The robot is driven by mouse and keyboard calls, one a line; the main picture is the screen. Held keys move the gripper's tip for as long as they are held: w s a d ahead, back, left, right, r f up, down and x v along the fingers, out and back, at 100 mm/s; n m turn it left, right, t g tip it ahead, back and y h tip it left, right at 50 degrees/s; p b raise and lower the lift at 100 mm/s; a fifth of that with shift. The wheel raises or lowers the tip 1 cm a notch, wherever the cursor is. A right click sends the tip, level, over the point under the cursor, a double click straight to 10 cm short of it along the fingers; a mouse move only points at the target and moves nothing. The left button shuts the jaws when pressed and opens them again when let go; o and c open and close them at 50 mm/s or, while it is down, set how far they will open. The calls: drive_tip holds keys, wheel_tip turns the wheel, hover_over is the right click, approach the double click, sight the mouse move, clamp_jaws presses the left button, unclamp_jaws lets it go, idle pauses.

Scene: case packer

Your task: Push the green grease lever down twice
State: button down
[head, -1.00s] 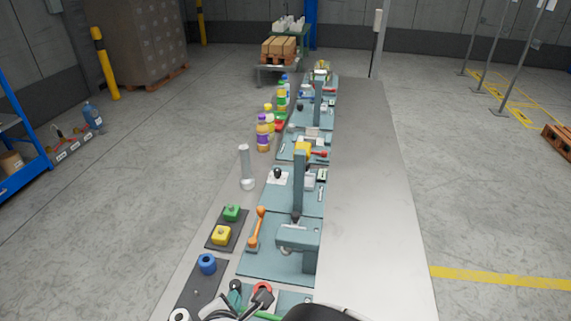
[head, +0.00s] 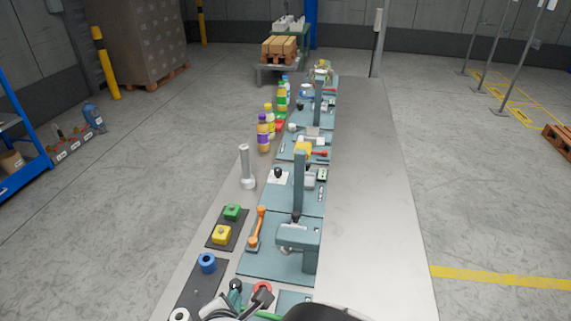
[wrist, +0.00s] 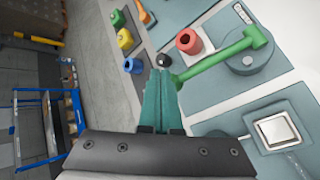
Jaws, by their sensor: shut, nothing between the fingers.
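The green lever (wrist: 212,61) is a long bar running from a round grey hub at upper right towards my fingers in the wrist view. A short strip of it shows at the bottom edge of the head view (head: 268,316). My gripper (wrist: 160,78) is shut and empty, its teal fingers side by side. Its tips overlap the lever's near left end in the wrist view; I cannot tell whether they touch it. In the head view my gripper (head: 235,288) is at the bottom, and my arm hides most of the lever.
A red ring-shaped part (wrist: 189,41) and a black ball knob (wrist: 163,60) are close to the fingertips. An orange lever (head: 257,228) stands beyond. The bench's right side is clear.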

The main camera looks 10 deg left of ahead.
drive_tip(key=shift+f, duration=0.1)
idle(0.3)
drive_tip(key=shift+f, duration=0.3)
drive_tip(key=shift+a+f, duration=0.15)
drive_tip(key=shift+f, duration=0.55)
drive_tip(key=shift+a+f, duration=0.1)
drive_tip(key=shift+f, duration=0.55)
idle(1.1)
drive_tip(key=shift+r, duration=0.15)
idle(0.4)
drive_tip(key=shift+d+r, duration=0.15)
drive_tip(key=shift+r, duration=0.65)
drive_tip(key=shift+d+r, duration=0.15)
drive_tip(key=shift+r, duration=0.65)
drive_tip(key=shift+d+r, duration=0.2)
drive_tip(key=shift+r, duration=1.05)
drive_tip(key=shift+d+r, duration=0.15)
drive_tip(key=shift+r, duration=1.1)
